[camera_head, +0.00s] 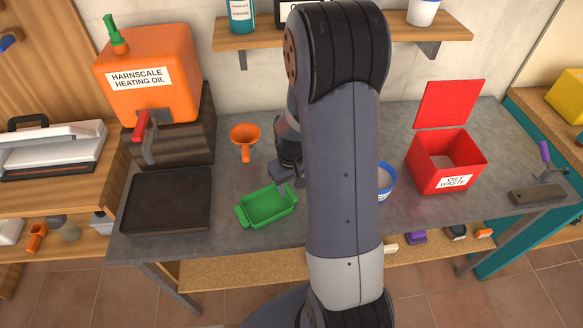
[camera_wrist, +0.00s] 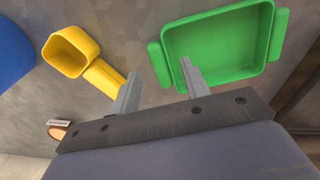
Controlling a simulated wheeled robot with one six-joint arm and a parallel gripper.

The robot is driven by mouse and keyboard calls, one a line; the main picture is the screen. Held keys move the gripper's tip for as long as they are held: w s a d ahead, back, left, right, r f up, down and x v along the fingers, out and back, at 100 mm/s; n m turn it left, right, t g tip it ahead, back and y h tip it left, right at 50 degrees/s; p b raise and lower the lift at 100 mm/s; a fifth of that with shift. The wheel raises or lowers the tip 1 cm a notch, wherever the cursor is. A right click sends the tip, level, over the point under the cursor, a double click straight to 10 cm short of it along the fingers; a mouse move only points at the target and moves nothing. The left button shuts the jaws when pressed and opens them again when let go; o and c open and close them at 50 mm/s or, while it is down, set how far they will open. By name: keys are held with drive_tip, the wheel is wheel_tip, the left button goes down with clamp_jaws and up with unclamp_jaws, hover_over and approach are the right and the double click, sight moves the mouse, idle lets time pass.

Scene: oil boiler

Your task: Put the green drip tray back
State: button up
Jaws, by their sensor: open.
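The green drip tray (camera_head: 267,208) lies empty on the grey bench, left of my arm. In the wrist view the tray (camera_wrist: 218,38) fills the upper right, with a grip tab at each end. My gripper (camera_head: 284,186) is over the tray's right end in the head view. In the wrist view my gripper (camera_wrist: 159,73) is open, its two fingers apart, and the tray's near tab (camera_wrist: 158,62) shows between the fingertips. Nothing is held. I cannot tell how high the fingers are above the tab.
A dark square pan (camera_head: 167,200) lies left of the tray, before the orange oil tank (camera_head: 148,75) with its red-handled tap (camera_head: 142,127). An orange funnel (camera_head: 245,138) stands behind the tray. A yellow scoop (camera_wrist: 72,50), a blue-rimmed bucket (camera_head: 386,180) and a red waste box (camera_head: 445,165) are rightward.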

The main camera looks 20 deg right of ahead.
wheel_tip(320, 180, up, 8)
drive_tip(key=shift+r, duration=0.25)
drive_tip(key=shift+c, duration=0.8)
